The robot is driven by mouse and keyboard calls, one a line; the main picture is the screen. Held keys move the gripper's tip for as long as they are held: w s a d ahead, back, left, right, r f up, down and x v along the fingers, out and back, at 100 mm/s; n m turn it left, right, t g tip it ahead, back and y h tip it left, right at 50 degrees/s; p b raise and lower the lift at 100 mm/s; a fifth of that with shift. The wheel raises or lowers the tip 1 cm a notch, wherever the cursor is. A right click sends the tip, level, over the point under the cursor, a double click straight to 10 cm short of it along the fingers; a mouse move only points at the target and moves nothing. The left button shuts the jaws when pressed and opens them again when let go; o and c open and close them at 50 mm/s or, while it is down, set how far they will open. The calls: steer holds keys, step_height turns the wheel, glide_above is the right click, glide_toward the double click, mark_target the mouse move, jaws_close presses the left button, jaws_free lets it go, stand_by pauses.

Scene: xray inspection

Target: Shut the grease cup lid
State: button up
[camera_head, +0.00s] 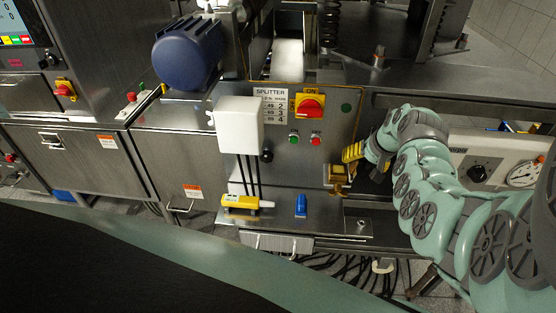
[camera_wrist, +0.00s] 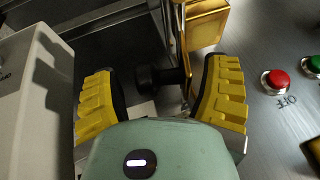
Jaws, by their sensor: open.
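A brass-coloured box (camera_head: 338,176), which looks like the grease cup, is on the steel machine front at the right end of the panel. It also shows at the top of the wrist view (camera_wrist: 208,20). I cannot tell its lid from its body or see how far the lid is open. My gripper (camera_head: 354,152) is just beside and above the box. In the wrist view my gripper (camera_wrist: 160,95) is open, its yellow-backed fingers wide apart. A black knob (camera_wrist: 158,78) on a thin metal rod shows between the fingers; I cannot tell if it touches them.
The splitter panel beside the box bears a red rotary switch (camera_head: 310,105), a green button (camera_head: 293,137) and a red button (camera_head: 315,140). A white gauge panel (camera_head: 500,158) stands to the right. A yellow tool (camera_head: 243,202) and a blue object (camera_head: 301,205) lie on the lower ledge.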

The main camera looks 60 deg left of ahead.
steer(key=c, duration=1.1)
